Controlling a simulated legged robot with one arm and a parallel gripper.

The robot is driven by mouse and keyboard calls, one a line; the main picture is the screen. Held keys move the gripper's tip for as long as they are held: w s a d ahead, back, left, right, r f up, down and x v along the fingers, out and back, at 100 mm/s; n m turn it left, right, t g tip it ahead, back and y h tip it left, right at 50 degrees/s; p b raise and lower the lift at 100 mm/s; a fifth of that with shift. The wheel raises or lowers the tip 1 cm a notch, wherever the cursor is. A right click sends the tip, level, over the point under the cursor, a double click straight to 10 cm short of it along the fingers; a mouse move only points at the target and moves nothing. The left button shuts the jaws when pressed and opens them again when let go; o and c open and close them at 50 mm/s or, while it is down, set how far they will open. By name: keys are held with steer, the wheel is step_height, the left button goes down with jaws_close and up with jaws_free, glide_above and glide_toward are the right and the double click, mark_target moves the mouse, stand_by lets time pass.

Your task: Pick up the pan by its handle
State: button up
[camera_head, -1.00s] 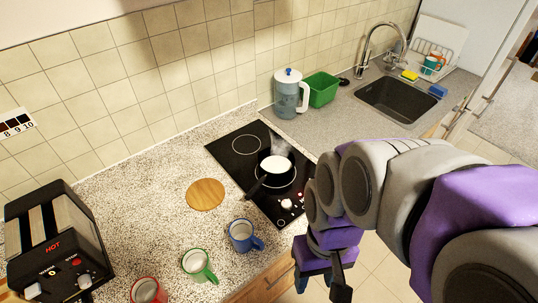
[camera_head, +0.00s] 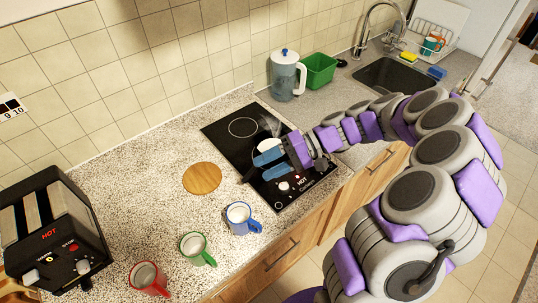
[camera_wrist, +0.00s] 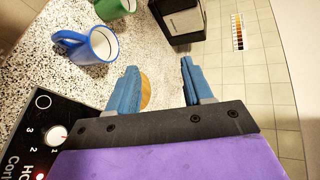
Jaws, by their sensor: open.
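The pan (camera_head: 268,146) stands on the black hob (camera_head: 232,146), and its white inside shows in the head view. Its dark handle (camera_head: 246,178) points toward the front left. My gripper (camera_head: 259,168) is over the hob in front of the pan, with its blue fingers apart and pointing left, and hides part of the pan and handle. The fingers look close to the handle; I cannot tell if they touch it. In the wrist view my gripper (camera_wrist: 157,80) is open, with no handle visible between its fingers.
A blue mug (camera_head: 240,218), a green mug (camera_head: 196,249) and a red mug (camera_head: 149,279) stand along the front of the counter. A round wooden board (camera_head: 202,178) lies left of the hob. A toaster (camera_head: 52,235) is at far left. A jug (camera_head: 285,75) and green bin (camera_head: 319,71) stand behind.

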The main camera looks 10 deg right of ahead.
steer(key=w+d+f+m+t, duration=0.2)
steer(key=d+f, duration=0.2)
steer(key=w+d+f+m+t+y, duration=0.1)
steer(key=w+d+f+m+t, duration=0.1)
steer(key=d+f, duration=0.3)
steer(key=w+d+f+m+t+y, duration=0.1)
steer(key=w+d+f+m+t, duration=0.1)
steer(key=w+d+f+t, duration=0.1)
steer(key=shift+d+f, duration=0.35)
steer(key=shift+d, duration=0.2)
steer(key=shift+d+f, duration=0.3)
steer(key=shift+d, duration=0.2)
steer(key=shift+w+f+t, duration=0.1)
steer(key=shift+f+t, duration=0.1)
steer(key=shift+t, duration=0.1)
steer(key=b+x, duration=0.2)
steer(key=x, duration=0.9)
steer(key=shift+a+f, duration=0.15)
steer(key=shift+a, duration=0.05)
steer(key=x, duration=0.1)
steer(key=b+x, duration=0.1)
steer(key=x, duration=0.3)
steer(key=shift+w+d+f+b, duration=0.1)
steer(key=shift+w+f+b, duration=0.15)
steer(key=shift+b, duration=0.1)
steer(key=shift+w+a, duration=0.1)
steer(key=shift+a, duration=0.35)
jaws_close()
steer(key=shift+d, duration=0.1)
